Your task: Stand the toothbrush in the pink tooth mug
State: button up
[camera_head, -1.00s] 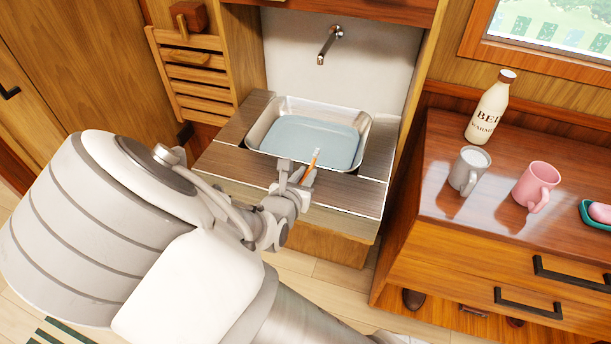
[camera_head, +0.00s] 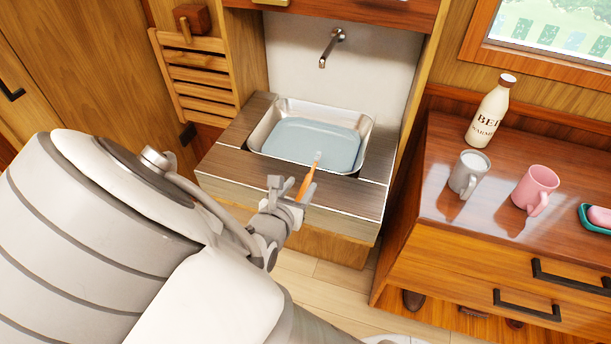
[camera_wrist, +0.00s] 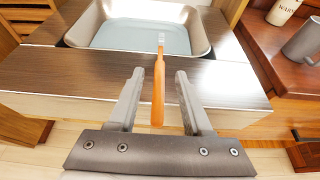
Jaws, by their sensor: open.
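The orange toothbrush (camera_head: 307,184) lies across the front of the wooden washstand counter. Its pale bristle head points toward the basin and overlaps the front rim in view. In the wrist view the toothbrush (camera_wrist: 158,88) runs lengthwise between my fingers, and its handle end shows past the counter's front edge. My gripper (camera_head: 290,192) is open, with a finger on each side of the handle and gaps visible in the wrist view (camera_wrist: 160,75). The pink tooth mug (camera_head: 534,189) stands upright on the cabinet top at the right; its inside is hardly visible.
A grey mug (camera_head: 468,174) stands left of the pink one, with a cream bottle (camera_head: 491,112) behind. A green soap dish (camera_head: 590,218) with pink soap is at the right edge. The metal basin (camera_head: 366,134) sits under a wall tap (camera_head: 331,46). A gap separates washstand and cabinet.

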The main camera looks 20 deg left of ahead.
jog(key=p+v, duration=0.1)
jog(key=v, duration=0.6)
jog(key=w+d+r+m+g+h, duration=0.15)
jog(key=d+r+m+g, duration=0.25)
jog(key=d+m, duration=0.65)
jog(key=d+r+m+g+h, duration=0.3)
jog(key=d+r+m+g, duration=0.1)
jog(key=d+m, duration=0.6)
jog(key=s+d+r+m+y, duration=0.5)
jog(key=s+d+r+m, duration=0.2)
jog(key=r+m, duration=0.5)
jog(key=s+m, duration=0.2)
jog(key=shift+d+m, duration=0.25)
jog(key=shift+m, duration=0.1)
jog(key=shift+y, duration=0.25)
